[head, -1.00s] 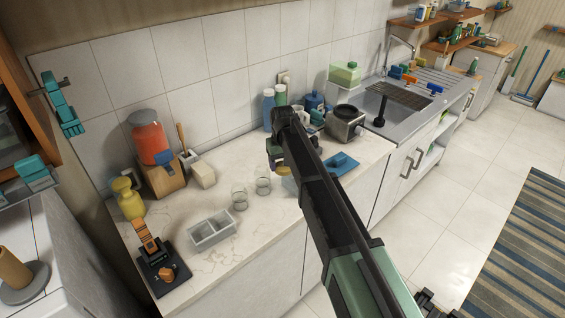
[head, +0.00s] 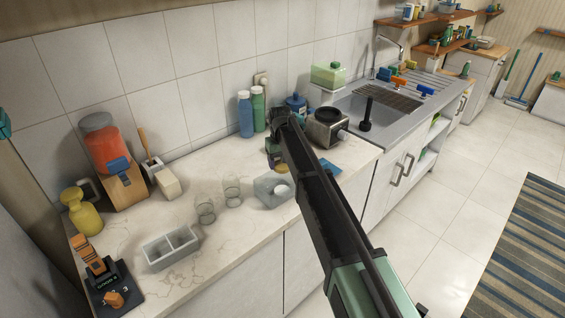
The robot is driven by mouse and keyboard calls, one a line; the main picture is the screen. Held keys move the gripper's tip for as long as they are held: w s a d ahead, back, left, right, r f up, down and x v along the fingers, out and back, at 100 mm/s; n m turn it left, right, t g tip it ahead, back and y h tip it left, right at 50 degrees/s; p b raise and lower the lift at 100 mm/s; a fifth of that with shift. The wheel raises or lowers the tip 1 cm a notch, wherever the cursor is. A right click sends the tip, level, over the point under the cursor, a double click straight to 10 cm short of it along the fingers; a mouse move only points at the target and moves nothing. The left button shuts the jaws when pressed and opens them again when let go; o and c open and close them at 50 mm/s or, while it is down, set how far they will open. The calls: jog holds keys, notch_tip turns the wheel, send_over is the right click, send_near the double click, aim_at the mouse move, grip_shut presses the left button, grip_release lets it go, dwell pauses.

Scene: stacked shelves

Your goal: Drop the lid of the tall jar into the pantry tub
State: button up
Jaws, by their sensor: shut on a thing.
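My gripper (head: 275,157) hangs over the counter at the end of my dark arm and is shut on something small. A yellowish bit shows beside the fingers and looks like the lid, but my wrist hides most of it. A pale grey open tub (head: 262,193), which looks like the pantry tub, stands on the counter just below and in front of the gripper. A round whitish thing (head: 281,190) shows at it; I cannot tell whether it is inside. I cannot pick out the tall jar for sure; my arm hides part of the counter.
Two clear glasses (head: 232,190) and a grey divided tray (head: 170,248) stand left of the tub. A blue bottle (head: 245,115) and a green bottle (head: 258,108) stand by the wall. A dark-topped appliance (head: 328,128) is near the sink (head: 395,108).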

aim_at(281, 163)
notch_tip(281, 163, down, 6)
jog(key=b, duration=0.4)
jog(key=shift+r+b, duration=0.2)
jog(key=shift+b, duration=0.2)
jog(key=shift+r, duration=0.1)
jog(key=o, duration=1)
jog(key=shift+c, duration=0.2)
notch_tip(281, 163, up, 11)
jog(key=p, duration=1.1)
jog(key=shift+r, duration=0.1)
jog(key=shift+f, duration=0.2)
